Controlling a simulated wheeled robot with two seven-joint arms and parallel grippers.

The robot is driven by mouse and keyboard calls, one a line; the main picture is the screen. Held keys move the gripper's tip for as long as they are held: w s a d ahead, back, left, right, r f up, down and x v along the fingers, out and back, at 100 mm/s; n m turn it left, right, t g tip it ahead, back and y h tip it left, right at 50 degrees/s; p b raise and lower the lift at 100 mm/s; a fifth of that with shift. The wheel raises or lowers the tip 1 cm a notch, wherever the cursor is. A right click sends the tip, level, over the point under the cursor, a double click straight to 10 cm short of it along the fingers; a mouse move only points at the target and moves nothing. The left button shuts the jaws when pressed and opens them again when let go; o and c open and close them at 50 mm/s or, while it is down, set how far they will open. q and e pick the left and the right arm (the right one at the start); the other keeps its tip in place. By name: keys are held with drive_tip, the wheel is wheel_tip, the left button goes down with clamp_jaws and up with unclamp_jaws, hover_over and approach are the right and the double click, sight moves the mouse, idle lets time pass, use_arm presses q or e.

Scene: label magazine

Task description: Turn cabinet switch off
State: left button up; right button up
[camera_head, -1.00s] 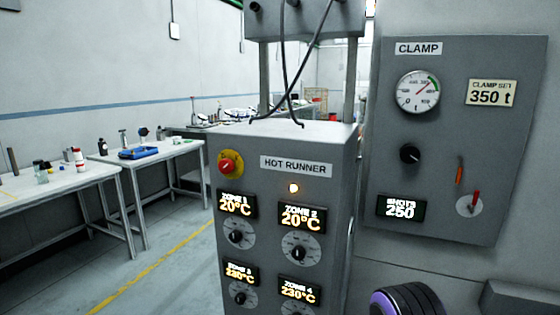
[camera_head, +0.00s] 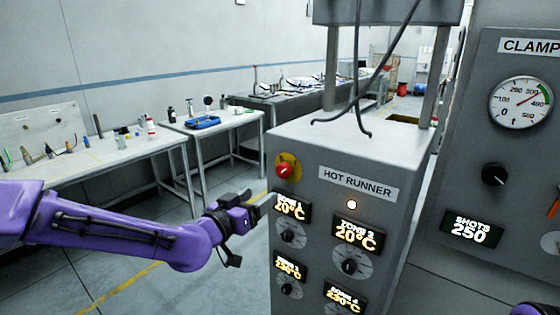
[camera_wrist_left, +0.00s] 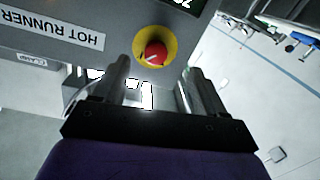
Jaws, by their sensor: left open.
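The grey hot runner cabinet (camera_head: 390,195) stands right of centre in the head view. Its red rotary switch on a yellow plate (camera_head: 286,168) is at the upper left of the front face. My left gripper (camera_head: 243,228) is open and empty, left of the cabinet and below the switch's height. In the left wrist view the red switch (camera_wrist_left: 155,53) shows just beyond and between the two fingers of the left gripper (camera_wrist_left: 150,80), apart from them. A bit of my right arm shows at the lower right edge; its gripper is out of view.
Zone displays and dials (camera_head: 351,262) fill the cabinet front below the switch. The clamp panel (camera_head: 500,140) is at the right. Cables (camera_head: 362,100) hang over the cabinet top. Benches (camera_head: 110,160) with small items stand at the left. Floor between benches and cabinet is clear.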

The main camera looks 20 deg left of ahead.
sight(282, 172)
use_arm(q)
drive_tip(key=p+x, duration=0.1)
drive_tip(key=x, duration=0.2)
drive_tip(key=r+p+x, duration=0.1)
drive_tip(key=x, duration=0.3)
drive_tip(key=r+p+x, duration=0.1)
drive_tip(key=x, duration=0.2)
drive_tip(key=shift+w+d+r, duration=0.1)
drive_tip(key=shift+w+r, duration=0.1)
drive_tip(key=shift+w, duration=0.2)
drive_tip(key=c, duration=1)
